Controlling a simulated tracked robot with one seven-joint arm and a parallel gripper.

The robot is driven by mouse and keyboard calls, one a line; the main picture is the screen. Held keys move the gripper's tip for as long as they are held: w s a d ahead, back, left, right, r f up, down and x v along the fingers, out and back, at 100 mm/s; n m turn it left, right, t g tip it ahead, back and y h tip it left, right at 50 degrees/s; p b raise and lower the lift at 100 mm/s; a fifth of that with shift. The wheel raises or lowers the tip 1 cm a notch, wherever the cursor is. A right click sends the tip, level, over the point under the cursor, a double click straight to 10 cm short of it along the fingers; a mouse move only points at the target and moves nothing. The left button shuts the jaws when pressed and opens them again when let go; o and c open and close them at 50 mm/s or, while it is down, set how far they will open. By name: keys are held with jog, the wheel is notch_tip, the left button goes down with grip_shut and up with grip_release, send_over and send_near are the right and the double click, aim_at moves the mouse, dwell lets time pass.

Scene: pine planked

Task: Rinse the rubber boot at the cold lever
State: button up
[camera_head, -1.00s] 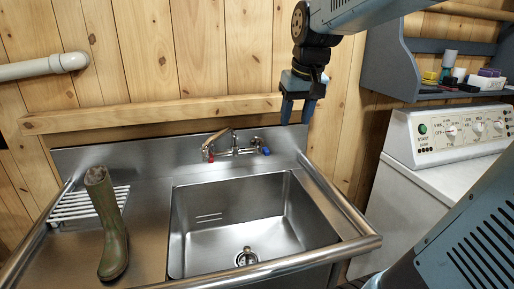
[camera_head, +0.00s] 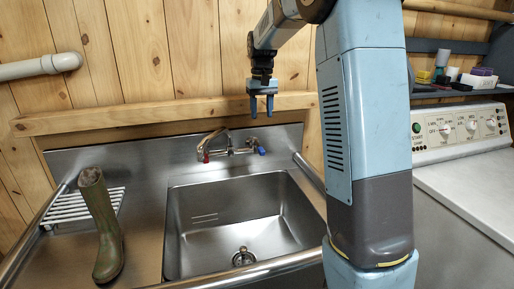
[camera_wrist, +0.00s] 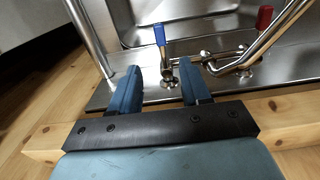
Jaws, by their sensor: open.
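The green rubber boot (camera_head: 103,228) stands upright on the steel drainboard at the left, its shaft by the white rack. The tap (camera_head: 213,146) is on the sink's back ledge, with a red lever (camera_head: 205,157) at left and a blue cold lever (camera_head: 261,151) at right. In the wrist view the blue lever (camera_wrist: 160,36) stands just beyond my fingers, and the red lever (camera_wrist: 264,17) is at the upper right. My gripper (camera_head: 262,116) is open and empty, pointing down above the blue lever, apart from it. It also shows in the wrist view (camera_wrist: 156,92).
The steel sink basin (camera_head: 186,235) is empty, with a drain at its bottom. A white rack (camera_head: 66,208) lies on the drainboard. A wooden rail (camera_head: 120,116) runs along the wall behind the tap. A white machine (camera_head: 470,190) and a shelf (camera_head: 425,95) are at right.

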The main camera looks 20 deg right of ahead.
aim_at(261, 149)
notch_tip(261, 149, down, 14)
jog(key=shift+r, duration=0.15)
dwell(0.4)
grip_shut()
dwell(0.4)
